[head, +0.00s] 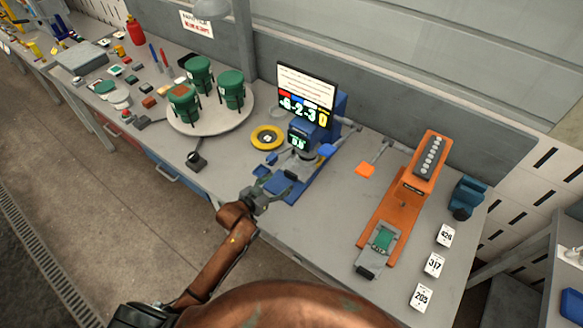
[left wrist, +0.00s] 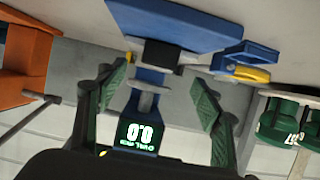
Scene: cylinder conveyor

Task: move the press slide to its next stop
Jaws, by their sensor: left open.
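The orange press-like fixture (head: 392,212) stands on the right part of the bench, with an upright orange block at its back. A grey slide-like carriage (head: 379,243) holding a green piece sits at its front end; I take this for the press slide. My left gripper (head: 262,198) is open and empty, at the front of the blue device (head: 290,182) and well left of the carriage. My right gripper is not in view.
A round platform (head: 213,124) with several green containers stands to the left. A yellow ring (head: 267,138) lies beside the blue device. Number cards (head: 433,265) lie at the right. A lit screen (head: 304,93) stands behind. Bench between blue device and orange fixture is mostly clear.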

